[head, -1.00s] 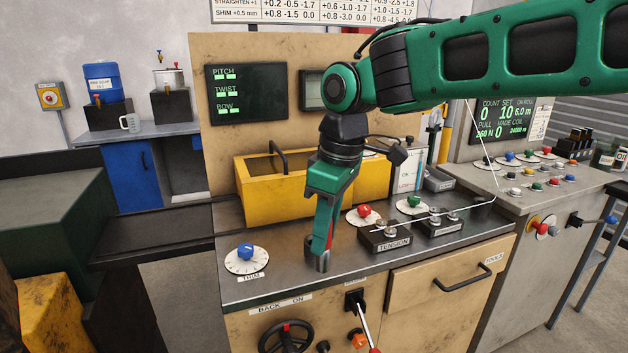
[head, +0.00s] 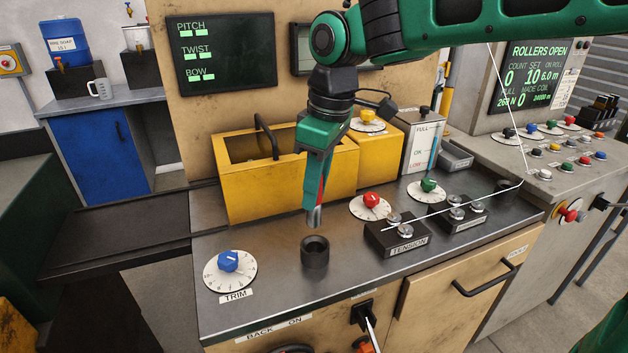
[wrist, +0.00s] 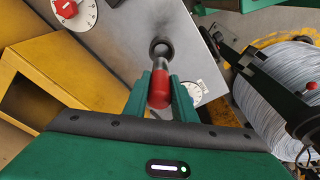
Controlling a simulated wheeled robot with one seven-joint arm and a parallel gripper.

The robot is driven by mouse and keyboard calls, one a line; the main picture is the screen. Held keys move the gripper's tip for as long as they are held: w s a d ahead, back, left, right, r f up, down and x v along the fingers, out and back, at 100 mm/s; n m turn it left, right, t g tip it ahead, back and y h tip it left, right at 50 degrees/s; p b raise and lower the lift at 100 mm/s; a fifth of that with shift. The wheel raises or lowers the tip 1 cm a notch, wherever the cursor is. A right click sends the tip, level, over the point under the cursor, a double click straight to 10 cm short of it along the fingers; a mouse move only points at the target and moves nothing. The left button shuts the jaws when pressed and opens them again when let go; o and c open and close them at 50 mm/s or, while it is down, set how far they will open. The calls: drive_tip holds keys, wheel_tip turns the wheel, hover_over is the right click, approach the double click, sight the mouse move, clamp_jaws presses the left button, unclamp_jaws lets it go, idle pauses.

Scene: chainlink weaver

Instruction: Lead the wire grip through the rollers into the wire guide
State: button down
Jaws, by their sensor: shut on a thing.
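My gripper (head: 314,200) is shut on the wire grip (wrist: 158,88), which has a red handle and a grey metal end. In the head view its metal tip (head: 314,216) points down, a little above a dark round holder (head: 315,252) on the bench. The rollers, silver posts on a TENSION block (head: 397,240) and a second block (head: 457,217), stand to the right. A thin white wire (head: 440,208) runs past them, its left end near the TENSION block and apart from the grip. I cannot tell which part is the wire guide.
A yellow box (head: 240,192) stands behind my gripper. A blue TRIM dial (head: 228,262) lies left of the holder, with red (head: 371,202) and green (head: 428,187) dials at the back. The screen (head: 535,70) reads ROLLERS OPEN.

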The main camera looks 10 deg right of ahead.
sight(317, 224)
drive_tip(key=shift+f, duration=3.4)
drive_tip(key=shift+s+d, duration=0.1)
drive_tip(key=shift+f, duration=1)
drive_tip(key=c, duration=1.4)
unclamp_jaws()
drive_tip(key=shift+r, duration=4)
drive_tip(key=shift+d, duration=0.1)
